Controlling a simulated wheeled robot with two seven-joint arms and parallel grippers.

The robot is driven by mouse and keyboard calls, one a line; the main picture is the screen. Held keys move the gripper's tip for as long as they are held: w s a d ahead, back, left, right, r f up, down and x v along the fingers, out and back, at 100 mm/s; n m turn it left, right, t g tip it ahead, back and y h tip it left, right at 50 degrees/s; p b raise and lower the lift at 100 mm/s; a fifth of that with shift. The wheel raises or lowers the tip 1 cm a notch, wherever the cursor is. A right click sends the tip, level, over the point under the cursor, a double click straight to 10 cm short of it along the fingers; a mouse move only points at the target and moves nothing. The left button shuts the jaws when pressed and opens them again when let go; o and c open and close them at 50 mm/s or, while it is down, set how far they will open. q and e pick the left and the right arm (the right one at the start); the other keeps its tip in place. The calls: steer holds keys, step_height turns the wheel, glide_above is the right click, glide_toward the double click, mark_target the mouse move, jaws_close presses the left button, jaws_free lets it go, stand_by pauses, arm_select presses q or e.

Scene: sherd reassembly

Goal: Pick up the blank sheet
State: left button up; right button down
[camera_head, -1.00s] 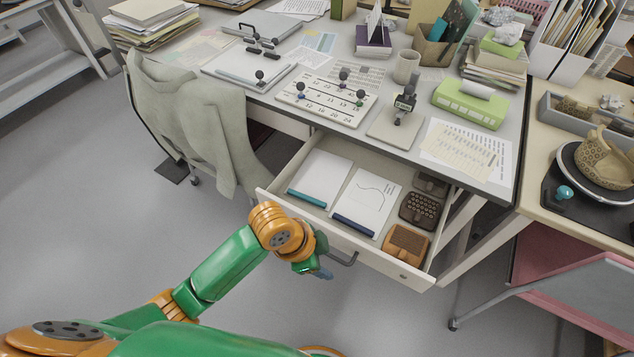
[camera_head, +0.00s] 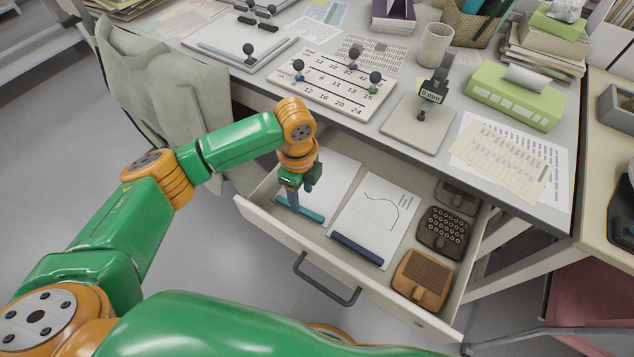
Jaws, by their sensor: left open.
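The blank white sheet (camera_head: 339,172) lies in the left part of the open drawer, with a teal bar (camera_head: 308,213) along its near edge. My left gripper (camera_head: 301,197) is open and points down over the near left part of this sheet, close to the teal bar. The gripper and wrist hide part of the sheet. I cannot tell whether the fingertips touch it. To its right lies a second sheet (camera_head: 378,208) with a drawn curve and lines of text, and a dark blue bar along its near edge. My right gripper is not in view.
The drawer (camera_head: 345,267) also holds dark brown and orange-brown textured blocks (camera_head: 421,279) on its right side. The desk edge overhangs its back. A number board (camera_head: 325,88) and a stand (camera_head: 420,122) are on the desk above. A draped chair (camera_head: 185,100) stands at the left.

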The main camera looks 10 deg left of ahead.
mark_target(303, 210)
arm_select(q)
steer(key=f, duration=0.5)
steer(key=shift+s+d+b, duration=0.15)
steer(key=shift+s+b, duration=0.05)
steer(key=shift+b, duration=0.15)
jaws_close()
steer(key=shift+r, duration=0.15)
